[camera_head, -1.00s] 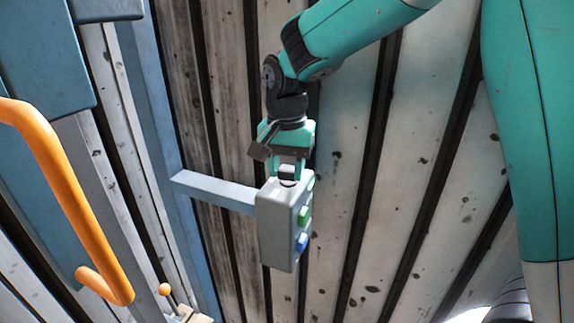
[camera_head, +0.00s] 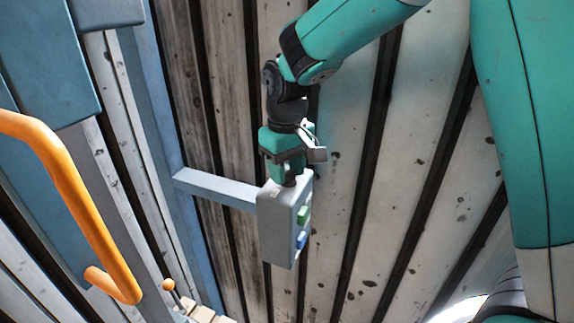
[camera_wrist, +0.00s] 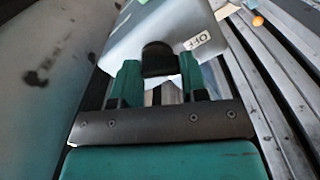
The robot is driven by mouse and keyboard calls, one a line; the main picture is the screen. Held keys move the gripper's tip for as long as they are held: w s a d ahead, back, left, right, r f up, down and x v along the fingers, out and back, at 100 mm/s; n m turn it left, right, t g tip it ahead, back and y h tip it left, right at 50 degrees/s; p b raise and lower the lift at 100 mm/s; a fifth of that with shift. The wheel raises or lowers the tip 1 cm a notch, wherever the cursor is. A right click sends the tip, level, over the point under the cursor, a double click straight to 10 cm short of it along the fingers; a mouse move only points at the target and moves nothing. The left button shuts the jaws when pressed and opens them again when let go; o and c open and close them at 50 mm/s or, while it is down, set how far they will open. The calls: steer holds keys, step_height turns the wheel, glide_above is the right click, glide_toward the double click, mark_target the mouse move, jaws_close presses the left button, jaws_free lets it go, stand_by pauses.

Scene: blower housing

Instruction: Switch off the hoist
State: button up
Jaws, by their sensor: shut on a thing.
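A grey control box (camera_head: 275,228) hangs at the end of a flat bracket in the head view, with a green button (camera_head: 304,215) and a blue button (camera_head: 302,240) on its right side. A dark knob (camera_wrist: 158,58) stands on the box's top face. My gripper (camera_head: 288,181) comes down on that face from above. In the wrist view its two green fingers (camera_wrist: 159,72) are on either side of the knob, shut on it. A white label reading OFF (camera_wrist: 197,41) is on the box beside the right finger. The fingers hide part of the knob.
The bracket (camera_head: 215,190) joins the box to a blue post (camera_head: 168,130) at left. A bent orange handle (camera_head: 75,195) is in the left foreground. A small lever with an orange ball (camera_head: 168,285) stands at bottom left. A stained plank surface (camera_head: 350,200) lies behind.

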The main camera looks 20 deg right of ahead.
mark_target(288, 172)
steer(key=n+p, duration=0.1)
steer(key=n, duration=0.4)
steer(key=shift+r, duration=0.1)
steer(key=shift+n, duration=0.4)
steer(key=o, duration=0.9)
step_height(288, 172, up, 17)
steer(key=shift+r+b, duration=0.2)
steer(key=shift+b, duration=0.9)
steer(key=shift+s+f, duration=0.1)
